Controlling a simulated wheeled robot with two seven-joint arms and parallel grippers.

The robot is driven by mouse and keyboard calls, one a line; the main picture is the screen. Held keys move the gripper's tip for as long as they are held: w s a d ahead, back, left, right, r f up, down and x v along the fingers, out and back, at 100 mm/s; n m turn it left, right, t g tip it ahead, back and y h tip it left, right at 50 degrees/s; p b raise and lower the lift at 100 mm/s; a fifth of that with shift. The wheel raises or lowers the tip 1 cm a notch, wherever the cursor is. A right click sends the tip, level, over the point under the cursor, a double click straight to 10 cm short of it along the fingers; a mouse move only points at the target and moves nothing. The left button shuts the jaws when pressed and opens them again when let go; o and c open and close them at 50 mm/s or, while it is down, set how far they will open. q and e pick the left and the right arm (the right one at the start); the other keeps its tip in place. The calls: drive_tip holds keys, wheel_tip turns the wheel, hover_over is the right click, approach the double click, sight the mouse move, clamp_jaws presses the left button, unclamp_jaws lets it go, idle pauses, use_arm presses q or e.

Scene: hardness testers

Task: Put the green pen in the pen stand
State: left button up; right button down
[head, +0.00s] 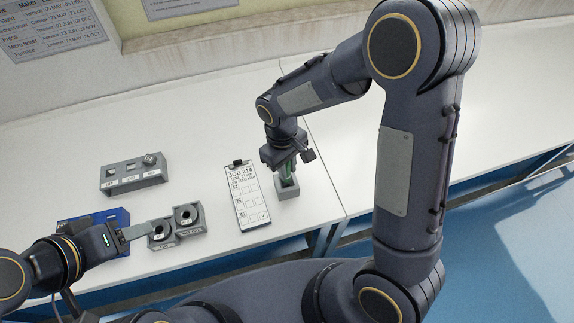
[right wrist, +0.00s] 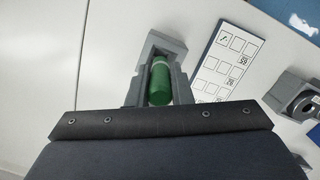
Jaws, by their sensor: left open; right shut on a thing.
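The green pen (head: 286,170) is held by my right gripper (head: 288,168), directly over the grey pen stand (head: 288,190). In the right wrist view the green pen (right wrist: 160,82) shows end-on between the two fingers (right wrist: 160,92), with the pen stand (right wrist: 166,40) right behind it. The pen's lower end is at the stand's opening; I cannot tell how far inside it is. My left gripper (head: 132,233) is open at the lower left, close beside a grey block with round holes.
A clipboard (head: 247,197) with a job sheet lies left of the stand. Two grey blocks with round holes (head: 188,217) sit near the front edge, beside a blue tray (head: 122,217). A grey rack (head: 133,175) stands farther back. The table right of the stand is clear.

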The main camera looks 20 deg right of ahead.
sight(288, 181)
drive_tip(key=shift+f+b, duration=1.55)
drive_tip(key=shift+f, duration=0.45)
drive_tip(key=c, duration=1.2)
unclamp_jaws()
drive_tip(key=shift+c, duration=0.2)
drive_tip(key=r, duration=0.7)
drive_tip(key=shift+w+a+r, duration=0.25)
drive_tip(key=shift+w+r, duration=0.15)
drive_tip(key=shift+d, duration=0.1)
drive_tip(key=s+d+r+m+t+y, duration=0.2)
drive_tip(key=s+d+r+m+t, duration=0.1)
drive_tip(key=s, duration=0.5)
drive_tip(key=s+d+r+m+t+y, duration=0.2)
drive_tip(key=s+d+r, duration=0.4)
drive_tip(key=s, duration=0.3)
drive_tip(key=shift+d+m+t, duration=0.2)
drive_tip(key=shift+m+t, duration=0.7)
drive_tip(key=shift+m, duration=0.3)
